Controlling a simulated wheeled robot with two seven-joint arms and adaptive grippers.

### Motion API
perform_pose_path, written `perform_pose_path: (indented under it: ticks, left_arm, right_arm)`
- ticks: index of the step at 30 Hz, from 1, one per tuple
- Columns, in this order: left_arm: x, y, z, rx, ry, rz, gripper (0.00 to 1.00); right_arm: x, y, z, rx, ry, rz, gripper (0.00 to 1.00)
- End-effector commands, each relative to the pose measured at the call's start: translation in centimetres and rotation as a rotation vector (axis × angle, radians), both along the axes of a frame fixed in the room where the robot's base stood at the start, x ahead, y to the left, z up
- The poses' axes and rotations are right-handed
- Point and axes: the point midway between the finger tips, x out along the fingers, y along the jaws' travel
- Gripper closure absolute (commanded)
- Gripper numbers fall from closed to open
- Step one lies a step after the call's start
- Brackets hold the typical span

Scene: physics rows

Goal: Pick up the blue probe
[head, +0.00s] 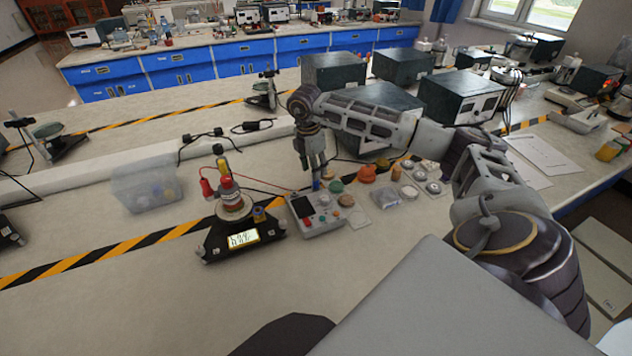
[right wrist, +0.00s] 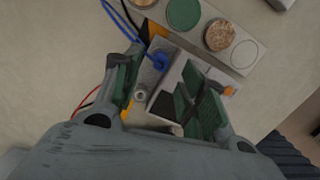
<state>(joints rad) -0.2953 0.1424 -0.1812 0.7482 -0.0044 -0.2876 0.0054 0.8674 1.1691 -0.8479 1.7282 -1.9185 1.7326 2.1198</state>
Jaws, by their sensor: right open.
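The blue probe (head: 316,184) shows as a small upright blue piece at the grey control box (head: 330,222) in the head view. My right gripper (head: 313,170) points down right above it. In the right wrist view, the blue probe (right wrist: 160,62) has a blue cable running up and left, and lies between the two green-padded fingers of my right gripper (right wrist: 165,88). The fingers are apart, with one on each side. I cannot tell whether either finger touches the probe. My left gripper is not in view.
A black stand with red and yellow plugs (head: 232,205) is just left of the box. A clear bin (head: 147,186) is farther left. Orange and green pieces (head: 366,174) and a disc strip (head: 424,178) lie to the right. Dark instrument boxes (head: 403,66) stand behind.

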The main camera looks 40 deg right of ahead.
Motion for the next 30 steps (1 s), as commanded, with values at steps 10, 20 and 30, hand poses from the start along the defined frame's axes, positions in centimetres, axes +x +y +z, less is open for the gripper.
perform_pose_path:
  ticks: [10,20,30]
  left_arm:
    - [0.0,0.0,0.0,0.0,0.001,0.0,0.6]
    - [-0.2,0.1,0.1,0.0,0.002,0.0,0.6]
    - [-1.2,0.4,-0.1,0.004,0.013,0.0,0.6]
  right_arm:
    - [0.0,0.0,-0.3,0.0,-0.001,0.0,0.58]
    - [-0.2,-0.2,-2.0,0.0,0.001,0.001,0.58]
    - [-0.2,-0.7,-5.2,0.0,0.0,0.0,0.58]
